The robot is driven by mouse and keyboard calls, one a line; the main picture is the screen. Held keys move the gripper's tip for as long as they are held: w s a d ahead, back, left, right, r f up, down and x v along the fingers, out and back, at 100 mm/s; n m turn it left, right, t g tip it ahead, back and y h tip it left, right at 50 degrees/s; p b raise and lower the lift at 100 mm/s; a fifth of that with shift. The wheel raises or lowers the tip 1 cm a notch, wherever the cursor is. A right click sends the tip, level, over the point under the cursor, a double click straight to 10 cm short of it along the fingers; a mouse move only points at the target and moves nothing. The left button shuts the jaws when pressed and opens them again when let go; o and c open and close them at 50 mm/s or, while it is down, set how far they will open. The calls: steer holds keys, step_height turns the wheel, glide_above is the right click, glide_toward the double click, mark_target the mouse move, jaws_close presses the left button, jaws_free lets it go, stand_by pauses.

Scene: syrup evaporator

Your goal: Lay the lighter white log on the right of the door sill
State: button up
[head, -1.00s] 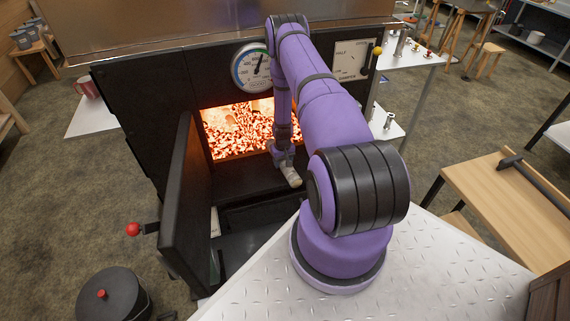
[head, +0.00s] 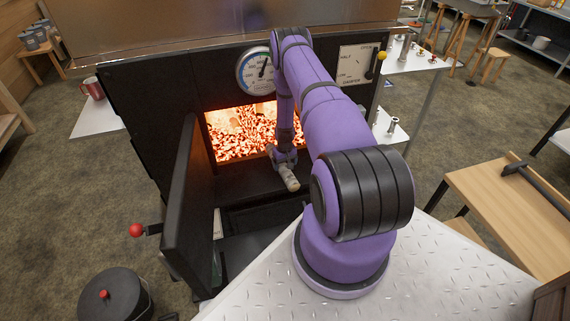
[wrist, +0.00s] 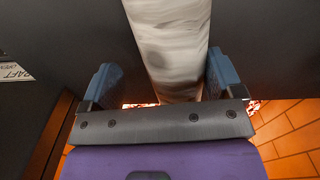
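The pale, whitish log with dark patches (head: 288,176) is at my gripper (head: 283,158), in front of the glowing firebox opening. In the wrist view the log (wrist: 168,45) runs between the two blue fingers of my gripper (wrist: 164,75), and its lower end passes behind the palm. Whether the log touches the sill cannot be told.
The black firebox door (head: 187,210) stands open at the left. Fire (head: 240,130) glows inside the opening. A damper panel (head: 357,65) is at upper right. A black lidded pot (head: 110,298) stands on the floor at lower left.

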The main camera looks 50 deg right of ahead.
step_height(320, 180, up, 11)
stand_by(0.7)
steer(key=shift+s, duration=0.1)
